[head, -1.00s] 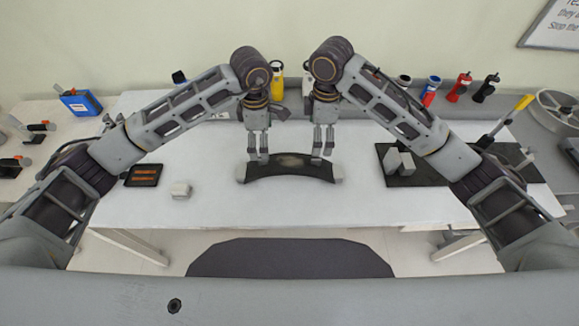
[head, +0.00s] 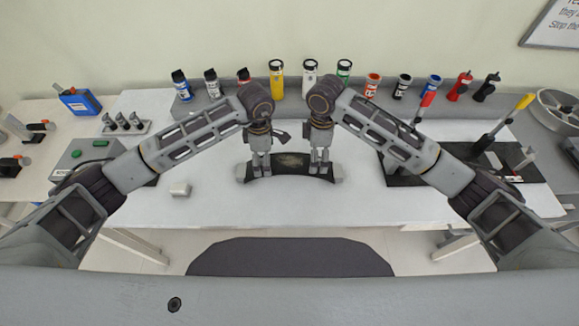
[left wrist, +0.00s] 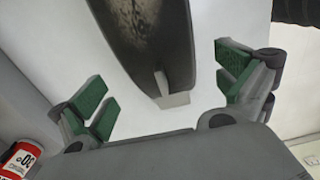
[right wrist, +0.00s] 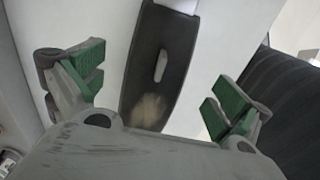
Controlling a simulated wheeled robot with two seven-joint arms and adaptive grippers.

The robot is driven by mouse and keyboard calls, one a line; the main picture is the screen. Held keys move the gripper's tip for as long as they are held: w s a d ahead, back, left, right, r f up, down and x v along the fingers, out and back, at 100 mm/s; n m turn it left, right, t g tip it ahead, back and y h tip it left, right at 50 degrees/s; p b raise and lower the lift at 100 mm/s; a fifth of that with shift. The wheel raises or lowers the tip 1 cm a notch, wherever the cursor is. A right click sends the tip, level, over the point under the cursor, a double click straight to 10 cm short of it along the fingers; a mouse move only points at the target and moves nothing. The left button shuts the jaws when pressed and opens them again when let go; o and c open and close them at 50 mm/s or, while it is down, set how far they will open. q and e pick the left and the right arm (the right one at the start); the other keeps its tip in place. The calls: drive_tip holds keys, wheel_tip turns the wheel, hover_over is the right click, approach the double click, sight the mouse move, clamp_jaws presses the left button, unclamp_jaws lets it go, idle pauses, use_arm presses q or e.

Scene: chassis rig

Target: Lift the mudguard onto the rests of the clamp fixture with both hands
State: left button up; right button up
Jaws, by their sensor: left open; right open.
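The mudguard (head: 290,165) is a dark, curved strip lying across the middle of the white table, its ends on small pale blocks. My left gripper (head: 261,174) is open over its left part; the left wrist view shows the mudguard (left wrist: 150,35) between the green-padded fingers. My right gripper (head: 320,172) is open over its right part; the right wrist view shows the mudguard (right wrist: 160,60) between spread fingers. I cannot tell whether any pad touches it. The clamp fixture (head: 400,178), a dark plate with red- and yellow-handled clamps, is at the right, partly hidden by my right arm.
A small pale block (head: 180,189) lies left of the mudguard. A grey box with green buttons (head: 100,143) is at the left, partly behind my left arm. Several bottles and cans, including a yellow one (head: 277,80), line the back shelf. The table front is clear.

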use_arm(q)
drive_tip(key=shift+f, duration=2.5)
use_arm(e)
drive_tip(key=shift+f, duration=2.45)
use_arm(q)
drive_tip(key=c, duration=1.3)
use_arm(e)
drive_tip(key=c, duration=1.3)
